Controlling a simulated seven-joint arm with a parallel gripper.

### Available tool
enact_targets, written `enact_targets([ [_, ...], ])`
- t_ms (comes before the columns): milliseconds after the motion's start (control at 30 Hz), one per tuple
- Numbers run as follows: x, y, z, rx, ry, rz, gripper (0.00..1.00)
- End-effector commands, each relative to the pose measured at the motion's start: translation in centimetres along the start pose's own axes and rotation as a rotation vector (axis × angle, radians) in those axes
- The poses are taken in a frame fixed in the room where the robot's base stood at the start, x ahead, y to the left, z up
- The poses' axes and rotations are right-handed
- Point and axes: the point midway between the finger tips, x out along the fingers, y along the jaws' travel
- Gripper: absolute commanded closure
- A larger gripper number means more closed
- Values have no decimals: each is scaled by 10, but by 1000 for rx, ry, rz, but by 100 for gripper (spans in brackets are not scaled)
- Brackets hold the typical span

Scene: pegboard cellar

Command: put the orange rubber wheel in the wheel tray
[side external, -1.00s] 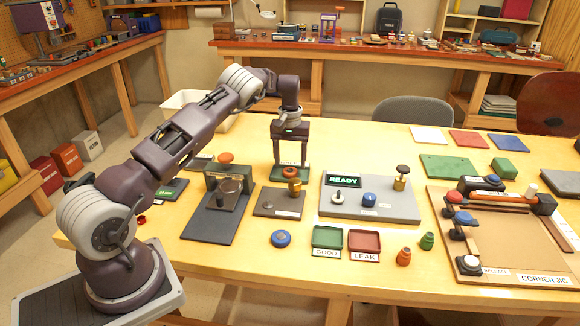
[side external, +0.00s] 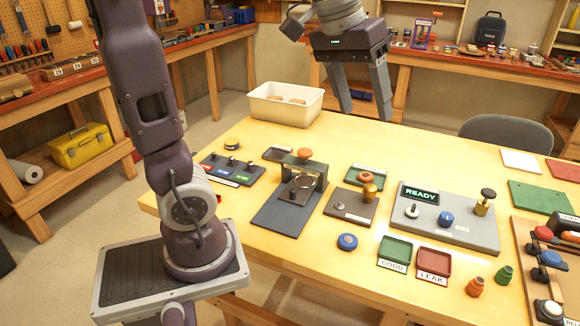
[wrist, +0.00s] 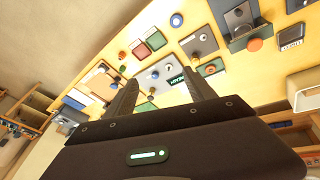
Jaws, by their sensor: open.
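The orange rubber wheel (side external: 369,177) appears to lie flat in a small green tray (side external: 352,181) behind the brass-knobbed block, which partly hides it. The wheel (wrist: 211,69) also shows on the green tray in the wrist view. I cannot read a label that confirms this is the wheel tray; a small dark tray (side external: 278,153) lies empty near the back left. My gripper (side external: 367,114) is open and empty, raised well above the table behind the green tray. In the wrist view its fingers (wrist: 159,80) are apart with nothing held.
A press with an orange knob (side external: 305,153) stands left of the green tray. The grey READY board (side external: 470,222) is to the right. A blue disc (side external: 347,241), GOOD tray (side external: 395,252) and LEAK tray (side external: 433,262) lie in front. A cream bin (side external: 284,104) stands at the back left.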

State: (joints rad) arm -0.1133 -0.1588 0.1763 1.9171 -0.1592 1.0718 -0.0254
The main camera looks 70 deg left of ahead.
Motion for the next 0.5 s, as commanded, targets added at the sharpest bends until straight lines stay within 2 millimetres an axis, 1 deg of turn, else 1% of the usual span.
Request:
enact_targets([
  [33,-9,6,43,84,32,7,36],
  [67,-10,7,66,135,50,4,36],
  [100,-9,6,95,197,74,-1,36],
  [200,0,-1,146,316,124,-22,36],
  [300,9,-9,171,378,151,-39,36],
  [400,12,-12,178,395,158,-45,36],
  [500,12,-12,177,393,157,-45,36],
])
